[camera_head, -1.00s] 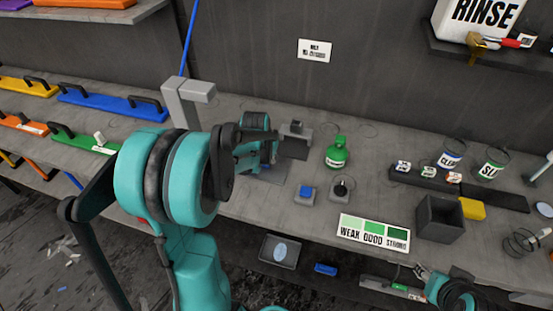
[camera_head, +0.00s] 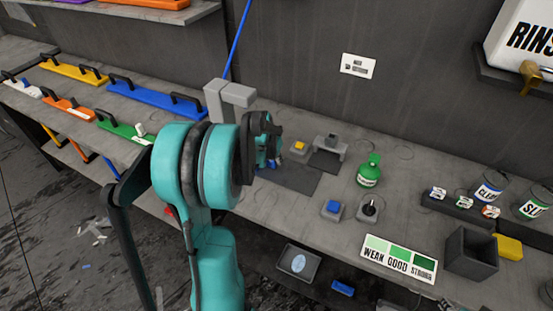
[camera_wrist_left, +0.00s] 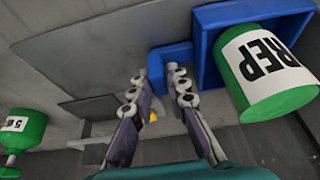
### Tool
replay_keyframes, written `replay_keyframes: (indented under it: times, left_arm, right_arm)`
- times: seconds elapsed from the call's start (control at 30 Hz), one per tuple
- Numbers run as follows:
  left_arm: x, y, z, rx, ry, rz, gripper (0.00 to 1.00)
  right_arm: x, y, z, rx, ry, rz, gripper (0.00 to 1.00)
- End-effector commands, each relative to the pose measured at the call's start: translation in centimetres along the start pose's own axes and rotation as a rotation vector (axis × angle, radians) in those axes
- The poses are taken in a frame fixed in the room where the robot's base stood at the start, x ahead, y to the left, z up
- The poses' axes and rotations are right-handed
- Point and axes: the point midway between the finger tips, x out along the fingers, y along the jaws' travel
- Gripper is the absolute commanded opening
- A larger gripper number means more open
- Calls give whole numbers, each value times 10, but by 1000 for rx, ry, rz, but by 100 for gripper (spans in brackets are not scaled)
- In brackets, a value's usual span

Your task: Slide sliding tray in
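In the left wrist view a blue tray (camera_wrist_left: 208,55) with a blue handle (camera_wrist_left: 156,80) on its side holds a green bottle (camera_wrist_left: 268,75) labelled PREP, tilted in the picture. The fingers of my left gripper (camera_wrist_left: 158,76) lie on either side of part of the handle. I cannot tell whether they press on it. In the head view my left gripper (camera_head: 266,155) is low over the bench at the left end of a dark mat (camera_head: 295,178). My arm hides most of the tray there. My right gripper is not in view.
A grey bracket (camera_head: 330,146), a yellow button (camera_head: 299,147), a green bottle (camera_head: 369,171) and a blue button (camera_head: 333,208) stand right of the gripper. A grey hooked post (camera_head: 222,97) stands behind my arm. Coloured handled tools lie at the left.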

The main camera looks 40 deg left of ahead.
Motion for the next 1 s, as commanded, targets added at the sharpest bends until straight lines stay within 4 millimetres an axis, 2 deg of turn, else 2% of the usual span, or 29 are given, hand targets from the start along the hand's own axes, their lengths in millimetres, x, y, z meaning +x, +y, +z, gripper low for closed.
replay_keyframes:
  times: [0.03, 0.07, 0.33, 0.47, 0.57, 0.8, 1.0]
  left_arm:
    - [0, -3, -1, -2, 2, -6, 29]
    - [0, -3, -1, -2, 2, -6, 34]
    - [0, -2, 0, -1, 1, -3, 34]
    - [-8, -1, 0, -2, 1, -2, 34]
    - [-22, -2, 0, -2, 1, -3, 34]
    - [-75, -2, 0, -4, 1, -3, 34]
    - [-108, -3, 0, -2, 1, -4, 34]
  right_arm:
    - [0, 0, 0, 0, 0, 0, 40]
    - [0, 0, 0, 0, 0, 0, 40]
    - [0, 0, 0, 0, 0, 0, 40]
    - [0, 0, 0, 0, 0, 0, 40]
    - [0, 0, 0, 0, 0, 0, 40]
    - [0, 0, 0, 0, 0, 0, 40]
    - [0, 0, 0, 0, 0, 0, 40]
